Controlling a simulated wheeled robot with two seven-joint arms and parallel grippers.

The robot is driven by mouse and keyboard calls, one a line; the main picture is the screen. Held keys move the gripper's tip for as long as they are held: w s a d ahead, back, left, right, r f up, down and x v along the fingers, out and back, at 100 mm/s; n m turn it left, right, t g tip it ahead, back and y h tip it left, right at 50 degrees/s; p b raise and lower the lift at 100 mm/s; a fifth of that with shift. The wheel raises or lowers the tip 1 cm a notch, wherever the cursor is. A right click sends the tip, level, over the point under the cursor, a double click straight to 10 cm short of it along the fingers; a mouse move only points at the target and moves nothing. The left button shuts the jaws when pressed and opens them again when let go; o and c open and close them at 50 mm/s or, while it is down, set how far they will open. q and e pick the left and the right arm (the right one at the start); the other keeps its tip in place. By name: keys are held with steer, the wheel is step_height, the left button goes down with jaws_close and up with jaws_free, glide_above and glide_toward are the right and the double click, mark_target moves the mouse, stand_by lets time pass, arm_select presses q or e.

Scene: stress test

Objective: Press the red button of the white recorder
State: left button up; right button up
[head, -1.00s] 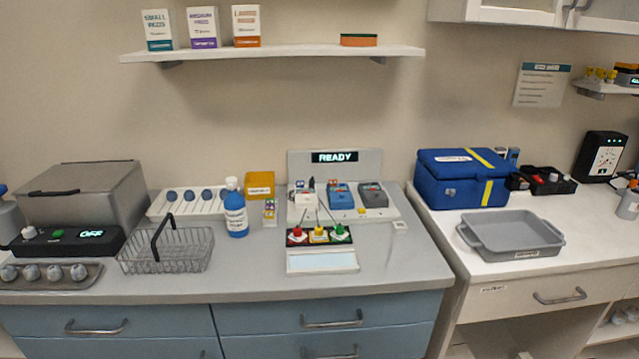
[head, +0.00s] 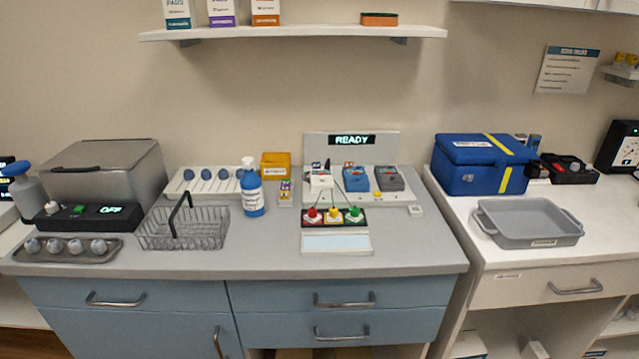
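A small white device (head: 320,180), likely the white recorder, sits at the left of a row on a grey station with a lit READY display (head: 352,140). A blue device (head: 356,180) and a grey device (head: 389,179) stand to its right. The white device's buttons are too small to make out. In front of the row is a dark panel with a red knob-like piece (head: 312,215), a yellow one (head: 333,215) and a green one (head: 354,214); thin dark leads rise behind them. Neither of my grippers is in view.
Left of the station stand a blue-and-white bottle (head: 252,193), a wire basket (head: 184,230) and a steel box (head: 104,172) behind an OFF display. A blue case (head: 484,164) and a grey tray (head: 528,222) stand on the right counter. The counter front (head: 270,253) is clear.

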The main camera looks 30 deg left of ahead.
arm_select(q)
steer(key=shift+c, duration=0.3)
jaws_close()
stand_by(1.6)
